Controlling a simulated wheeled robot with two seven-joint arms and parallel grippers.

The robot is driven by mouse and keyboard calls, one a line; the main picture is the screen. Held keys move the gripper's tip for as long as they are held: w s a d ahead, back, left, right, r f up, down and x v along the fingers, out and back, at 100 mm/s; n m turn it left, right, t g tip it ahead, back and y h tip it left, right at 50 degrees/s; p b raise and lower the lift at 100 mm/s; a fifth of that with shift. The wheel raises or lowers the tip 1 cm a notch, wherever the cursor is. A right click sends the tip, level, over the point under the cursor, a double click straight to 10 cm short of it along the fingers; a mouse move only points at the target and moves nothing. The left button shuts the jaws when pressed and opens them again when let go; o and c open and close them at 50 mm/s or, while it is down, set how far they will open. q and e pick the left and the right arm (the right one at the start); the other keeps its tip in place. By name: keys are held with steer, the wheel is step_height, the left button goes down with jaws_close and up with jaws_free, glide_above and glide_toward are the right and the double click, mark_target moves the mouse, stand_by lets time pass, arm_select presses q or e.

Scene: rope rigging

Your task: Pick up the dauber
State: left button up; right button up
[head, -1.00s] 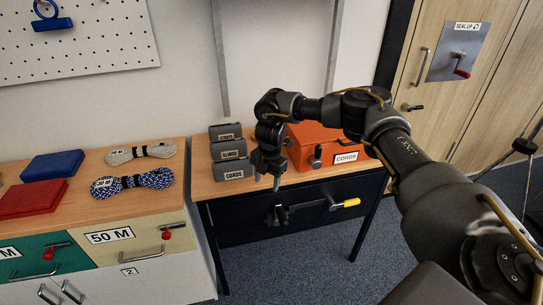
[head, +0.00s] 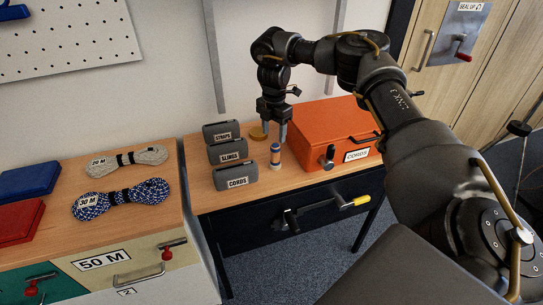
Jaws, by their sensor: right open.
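A small upright cylinder with a blue band and tan ends, which looks like the dauber (head: 275,157), stands on the wooden table top between the grey label blocks and the orange case. My right gripper (head: 274,131) points down just above and behind it in the picture, fingers apart and empty. I cannot tell whether a fingertip touches it. A flat yellow disc (head: 258,133) lies behind, close to the left finger. My left gripper is not in view.
The orange CORDS case (head: 322,128) stands close on the right. Grey blocks marked STRAPS (head: 221,132), SLINGS (head: 229,152) and CORDS (head: 236,178) stand on the left. Rope coils (head: 120,199) lie on the left cabinet. The table front before the cylinder is clear.

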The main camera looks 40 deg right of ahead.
mark_target(275, 145)
steer(key=f, duration=0.4)
steer(key=shift+s+d, duration=0.25)
steer(key=shift+d, duration=0.1)
steer(key=shift+w+f, duration=0.1)
steer(key=shift+f, duration=0.25)
steer(key=shift+a, duration=0.15)
steer(key=shift+f+p, duration=0.3)
steer(key=shift+p, duration=0.15)
step_height(275, 145, down, 4)
steer(key=shift+r+p, duration=0.1)
steer(key=shift+p, duration=0.55)
steer(key=shift+f, duration=0.4)
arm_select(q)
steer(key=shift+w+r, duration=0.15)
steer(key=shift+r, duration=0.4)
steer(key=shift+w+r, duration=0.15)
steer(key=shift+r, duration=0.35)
arm_select(e)
steer(key=shift+a, duration=0.1)
